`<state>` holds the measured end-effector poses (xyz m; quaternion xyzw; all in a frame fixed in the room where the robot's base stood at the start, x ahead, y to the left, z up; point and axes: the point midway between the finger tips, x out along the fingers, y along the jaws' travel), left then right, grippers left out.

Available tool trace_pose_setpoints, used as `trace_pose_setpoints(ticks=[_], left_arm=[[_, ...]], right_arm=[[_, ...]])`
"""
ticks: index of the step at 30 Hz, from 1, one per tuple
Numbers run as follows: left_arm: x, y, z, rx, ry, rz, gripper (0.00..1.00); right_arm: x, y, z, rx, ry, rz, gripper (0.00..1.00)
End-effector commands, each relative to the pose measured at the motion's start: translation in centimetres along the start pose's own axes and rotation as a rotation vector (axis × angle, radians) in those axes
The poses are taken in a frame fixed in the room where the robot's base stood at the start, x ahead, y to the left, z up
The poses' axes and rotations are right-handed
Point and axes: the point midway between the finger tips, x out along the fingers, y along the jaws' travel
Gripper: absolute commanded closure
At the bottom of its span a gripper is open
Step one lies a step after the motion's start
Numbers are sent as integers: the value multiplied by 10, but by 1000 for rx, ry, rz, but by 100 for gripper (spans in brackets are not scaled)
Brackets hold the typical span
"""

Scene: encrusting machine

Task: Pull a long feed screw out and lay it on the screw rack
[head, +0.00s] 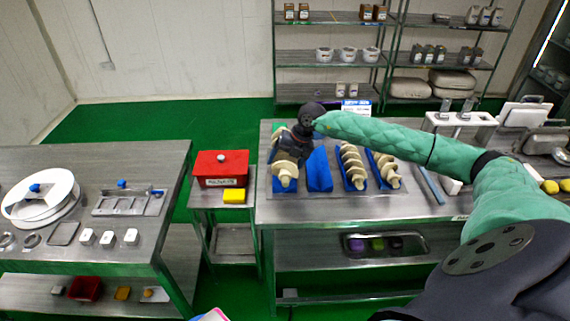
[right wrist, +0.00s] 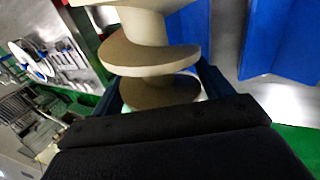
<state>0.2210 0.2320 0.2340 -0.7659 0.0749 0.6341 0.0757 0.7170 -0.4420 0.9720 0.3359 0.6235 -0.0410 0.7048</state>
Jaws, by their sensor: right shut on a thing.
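A cream feed screw (head: 285,171) with wide spiral flights is at the left end of the blue screw rack (head: 319,172) on the steel table. My right gripper (head: 284,152) reaches over from the right and is shut on this screw near its far end. In the right wrist view the screw (right wrist: 150,60) stands between the dark fingers, with blue rack parts (right wrist: 275,40) to its right. Whether the screw touches its cradle cannot be told. The cradle beside it is empty. Two more screws (head: 352,168) (head: 383,168) lie in cradles farther right. My left gripper is not in view.
A small stand with a red box (head: 221,168) and a yellow block (head: 234,196) is left of the table. Another steel table (head: 95,235) holds a white round part and trays. A blue bar (head: 431,187) lies right of the rack. Shelves (head: 330,58) stand behind.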

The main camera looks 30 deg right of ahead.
Motion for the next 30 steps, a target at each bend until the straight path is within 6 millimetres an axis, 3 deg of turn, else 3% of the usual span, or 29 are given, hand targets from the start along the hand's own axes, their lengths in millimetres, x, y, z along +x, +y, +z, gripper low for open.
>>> trace_pose_setpoints(ticks=[18, 30], left_arm=[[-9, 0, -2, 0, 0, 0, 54], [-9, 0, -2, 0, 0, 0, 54]], right_arm=[[-24, 11, 0, -1, -2, 1, 61], [-25, 12, 0, -1, -2, 1, 61]])
